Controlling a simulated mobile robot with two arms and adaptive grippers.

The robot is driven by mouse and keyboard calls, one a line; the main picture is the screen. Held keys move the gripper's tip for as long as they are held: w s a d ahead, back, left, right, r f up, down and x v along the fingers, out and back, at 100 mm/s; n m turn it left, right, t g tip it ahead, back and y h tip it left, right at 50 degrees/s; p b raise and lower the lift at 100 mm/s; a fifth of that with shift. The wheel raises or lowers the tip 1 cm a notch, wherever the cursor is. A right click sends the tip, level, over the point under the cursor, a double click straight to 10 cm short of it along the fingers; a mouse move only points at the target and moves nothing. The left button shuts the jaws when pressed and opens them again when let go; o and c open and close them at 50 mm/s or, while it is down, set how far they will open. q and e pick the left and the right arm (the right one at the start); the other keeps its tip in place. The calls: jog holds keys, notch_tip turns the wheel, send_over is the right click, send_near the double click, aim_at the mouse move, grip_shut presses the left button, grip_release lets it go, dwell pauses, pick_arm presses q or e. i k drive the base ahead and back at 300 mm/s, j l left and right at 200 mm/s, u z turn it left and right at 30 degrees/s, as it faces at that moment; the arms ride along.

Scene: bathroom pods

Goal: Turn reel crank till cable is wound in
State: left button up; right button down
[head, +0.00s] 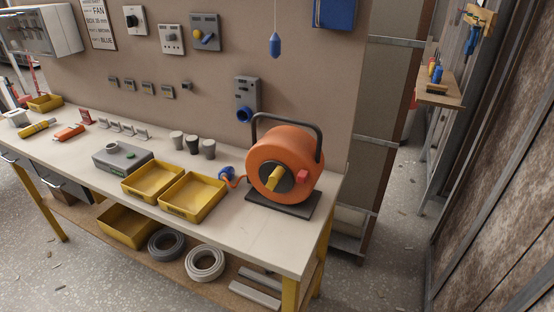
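An orange cable reel (262,158) stands upright on a dark base plate (283,207) at the right end of the workbench. A red-pink knob (302,176) sits on the face to the right of the hub; which of the two is the crank handle I cannot tell for sure. A black handle frame (318,131) arches over the reel. A short orange cable (238,183) runs out at the left to a blue plug (226,173) on the bench. Neither gripper is in view.
Two yellow trays (222,198) stand left of the reel, with a grey box (107,159) beyond. The bench's front right corner (280,245) is bare. Cable coils (221,262) lie on the lower shelf. Floor is open at right (395,250).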

aim_at(276, 175)
jog(key=i+l+u, duration=0.75)
jog(key=k+j, duration=0.05)
jog(key=j, duration=0.05)
